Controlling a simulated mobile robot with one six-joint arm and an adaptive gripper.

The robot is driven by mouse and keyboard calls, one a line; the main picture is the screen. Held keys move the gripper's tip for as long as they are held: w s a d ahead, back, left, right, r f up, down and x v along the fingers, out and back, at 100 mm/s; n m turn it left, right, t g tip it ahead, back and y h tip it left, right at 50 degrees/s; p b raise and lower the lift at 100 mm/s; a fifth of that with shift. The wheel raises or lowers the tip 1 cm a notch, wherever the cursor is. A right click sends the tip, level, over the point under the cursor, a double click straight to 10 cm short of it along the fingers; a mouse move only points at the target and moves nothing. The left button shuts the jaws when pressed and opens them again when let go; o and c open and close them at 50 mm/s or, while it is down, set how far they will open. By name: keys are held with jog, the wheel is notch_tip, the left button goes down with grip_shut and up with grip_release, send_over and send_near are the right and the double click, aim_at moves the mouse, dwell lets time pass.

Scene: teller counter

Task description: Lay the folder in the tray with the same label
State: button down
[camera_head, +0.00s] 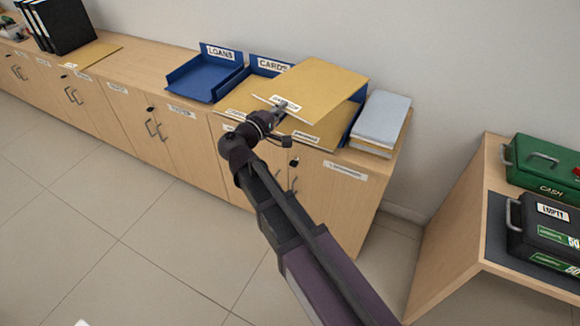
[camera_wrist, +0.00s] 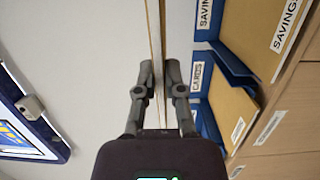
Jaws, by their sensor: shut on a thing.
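My gripper (camera_head: 281,107) is shut on the edge of a tan folder (camera_head: 322,84), held above the trays; its label is too small to read. In the wrist view this folder (camera_wrist: 154,30) shows edge-on between the fingers (camera_wrist: 159,75). The blue LOANS tray (camera_head: 190,78) looks empty. Right of it is the blue CARDS tray (camera_head: 257,67), with a tan folder (camera_head: 240,99) in it. A third blue tray (camera_head: 352,117), partly hidden by the held folder, shows a SAVINGS label in the wrist view (camera_wrist: 204,14). A folder labelled SAVINGS (camera_wrist: 262,45) lies in it.
A grey-topped stack (camera_head: 381,115) stands right of the trays. Bare counter (camera_head: 140,66) lies left of LOANS. Green (camera_head: 535,165) and black (camera_head: 535,225) cash boxes stand at right.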

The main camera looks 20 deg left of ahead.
notch_tip(320, 180, down, 17)
jog(key=d+n+y+b, duration=0.2)
jog(key=y+b, duration=0.1)
jog(key=b, duration=1.3)
jog(key=shift+s+f+t+y, duration=0.15)
jog(key=shift+s+t+y, duration=0.05)
jog(key=shift+t+y, duration=0.2)
jog(key=shift+w, duration=0.1)
jog(key=w+f+b, duration=0.1)
jog(key=w, duration=0.2)
jog(key=w+b, duration=0.1)
jog(key=w, duration=0.2)
jog(key=w+f+b, duration=0.1)
jog(key=w, duration=0.2)
jog(key=shift+w+d+f, duration=0.1)
jog(key=shift+d+f, duration=0.2)
jog(key=shift+d, duration=0.05)
jog(key=c, duration=0.7)
grip_release()
